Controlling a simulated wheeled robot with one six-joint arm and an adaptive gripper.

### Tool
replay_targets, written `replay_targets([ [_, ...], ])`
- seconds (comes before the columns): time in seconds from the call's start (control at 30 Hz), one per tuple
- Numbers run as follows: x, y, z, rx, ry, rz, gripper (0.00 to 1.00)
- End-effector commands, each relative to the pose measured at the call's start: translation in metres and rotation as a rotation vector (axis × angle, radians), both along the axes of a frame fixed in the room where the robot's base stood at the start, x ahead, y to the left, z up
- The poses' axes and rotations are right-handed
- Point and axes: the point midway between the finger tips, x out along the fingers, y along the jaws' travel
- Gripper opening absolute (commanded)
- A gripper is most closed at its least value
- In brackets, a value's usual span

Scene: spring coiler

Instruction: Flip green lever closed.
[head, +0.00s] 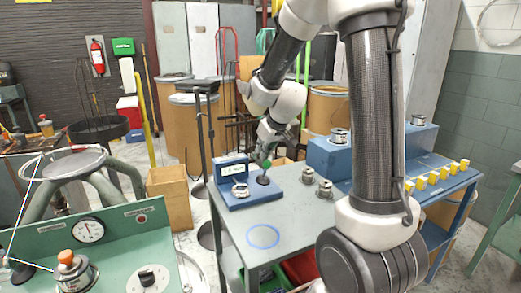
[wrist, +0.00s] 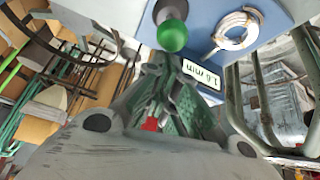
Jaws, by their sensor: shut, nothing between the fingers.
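The lever's green knob (wrist: 172,35) is at the top middle of the wrist view, with a dark base partly behind it. In the head view the green knob (head: 267,163) sits above a round black foot on the blue fixture (head: 241,202). My gripper (wrist: 166,65) is shut and empty, its fingertips just below the knob in the wrist view. I cannot tell whether they touch it. In the head view my gripper (head: 262,156) is at the knob, and its fingers are partly hidden.
A wire coil (wrist: 237,30) and a "1.6 mm" label (wrist: 202,75) are on the fixture beside the lever. Metal cylinders (head: 325,188) stand right of it on the grey table (head: 285,215). A blue ring (head: 263,236) marks clear tabletop in front. A green control panel (head: 105,245) is at left.

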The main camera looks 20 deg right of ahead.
Motion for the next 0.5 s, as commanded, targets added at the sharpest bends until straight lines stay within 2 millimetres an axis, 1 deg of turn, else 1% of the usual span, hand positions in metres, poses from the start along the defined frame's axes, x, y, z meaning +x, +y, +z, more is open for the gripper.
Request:
replay_targets([
  [0.03, -0.0037, 0.0000, -0.0014, 0.001, 0.004, 0.000, 0.00],
  [0.2, -0.0099, 0.0001, -0.0039, 0.001, 0.010, 0.000, 0.00],
  [0.5, -0.0135, 0.0002, -0.0065, 0.003, 0.019, 0.001, 0.00],
])
